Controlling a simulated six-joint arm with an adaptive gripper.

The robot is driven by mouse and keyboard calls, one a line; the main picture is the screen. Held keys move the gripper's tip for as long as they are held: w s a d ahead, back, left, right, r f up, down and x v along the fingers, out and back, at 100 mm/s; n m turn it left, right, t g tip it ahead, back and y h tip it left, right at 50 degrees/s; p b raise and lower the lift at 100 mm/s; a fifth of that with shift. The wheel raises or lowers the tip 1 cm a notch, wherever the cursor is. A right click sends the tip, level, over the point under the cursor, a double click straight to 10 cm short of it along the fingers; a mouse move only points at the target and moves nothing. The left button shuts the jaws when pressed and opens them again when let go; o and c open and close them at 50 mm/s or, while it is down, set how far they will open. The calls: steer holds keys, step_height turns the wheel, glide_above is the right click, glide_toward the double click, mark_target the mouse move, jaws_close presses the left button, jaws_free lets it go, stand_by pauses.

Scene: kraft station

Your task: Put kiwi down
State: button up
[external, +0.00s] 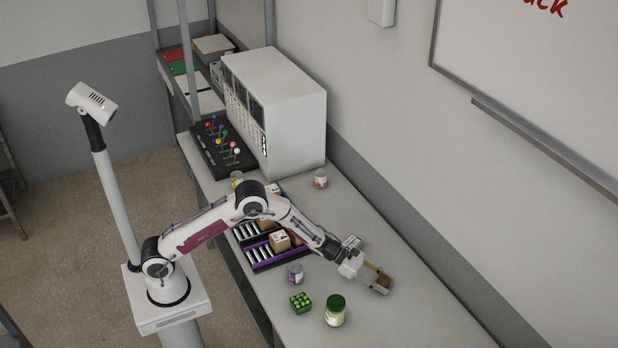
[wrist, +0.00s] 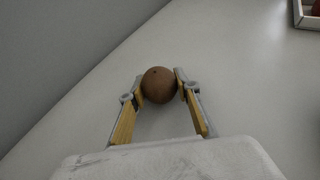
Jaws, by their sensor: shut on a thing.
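The kiwi is a small brown round fruit (wrist: 159,85) between the two fingertips in the wrist view. It also shows as a brown spot at the end of my arm in the external view (external: 384,281). My gripper (wrist: 160,86) is shut on the kiwi, with a yellow-padded finger on each side. The grey-white table top (external: 430,310) lies below it. I cannot tell whether the kiwi touches the table or hangs just above it.
A jar with a green lid (external: 335,312), a green block of small cells (external: 300,302) and a small purple-labelled can (external: 295,274) stand left of my gripper. Purple trays with boxes (external: 262,256) lie behind them. The table is clear to the right of my gripper.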

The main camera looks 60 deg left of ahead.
steer(key=o, duration=1.1)
steer(key=shift+o, duration=0.2)
steer(key=shift+a, duration=0.1)
steer(key=shift+v, duration=1.1)
steer(key=shift+s+f+v, duration=0.15)
steer(key=shift+v, duration=1.2)
steer(key=shift+s+f+v, duration=0.1)
steer(key=shift+f+v, duration=0.05)
steer(key=shift+v, duration=1.2)
steer(key=shift+r, duration=0.15)
